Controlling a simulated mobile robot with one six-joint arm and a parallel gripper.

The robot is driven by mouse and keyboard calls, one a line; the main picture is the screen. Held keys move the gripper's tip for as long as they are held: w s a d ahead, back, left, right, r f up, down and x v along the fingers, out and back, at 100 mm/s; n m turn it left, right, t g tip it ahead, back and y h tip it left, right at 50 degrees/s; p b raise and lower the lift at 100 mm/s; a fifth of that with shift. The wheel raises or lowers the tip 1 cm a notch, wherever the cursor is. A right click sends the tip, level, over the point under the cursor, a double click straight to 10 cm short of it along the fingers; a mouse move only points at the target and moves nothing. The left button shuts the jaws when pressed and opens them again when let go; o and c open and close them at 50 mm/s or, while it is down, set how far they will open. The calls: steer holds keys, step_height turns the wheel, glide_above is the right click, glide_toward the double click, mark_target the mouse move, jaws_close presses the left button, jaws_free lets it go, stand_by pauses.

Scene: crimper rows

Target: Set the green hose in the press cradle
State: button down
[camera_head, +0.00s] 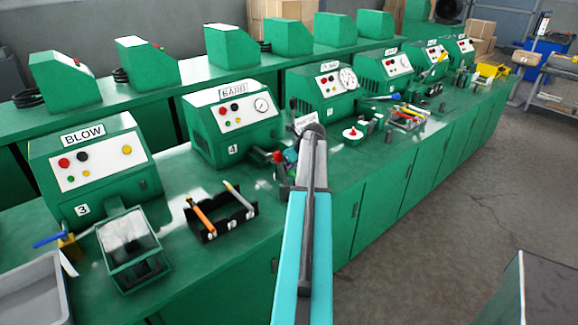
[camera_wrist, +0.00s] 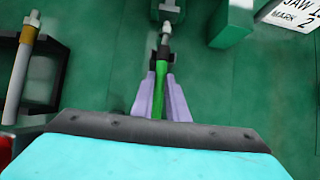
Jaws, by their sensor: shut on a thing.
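In the wrist view my gripper (camera_wrist: 161,84) has its two pale purple fingers closed on the green hose (camera_wrist: 158,103). The hose points away from me, with a black sleeve and a pale metal fitting at its far end. A grey metal piece at the top edge of the wrist view, perhaps the press cradle (camera_wrist: 168,10), lies straight ahead of the fitting. I cannot tell whether they touch. In the head view my teal arm reaches over the bench by the press marked 4 (camera_head: 233,122).
A black rack (camera_head: 222,228) with an orange and a pale hose stands left of my arm. The BLOW press (camera_head: 92,165) and a grey bin (camera_head: 35,290) are farther left. Tools and more green presses line the green bench to the right. Grey floor lies beyond its front edge.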

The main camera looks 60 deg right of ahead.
steer(key=c, duration=1.7)
jaws_free()
steer(key=shift+o, duration=0.2)
steer(key=b+v, duration=0.2)
steer(key=v, duration=1.2)
steer(key=shift+s+f, duration=0.1)
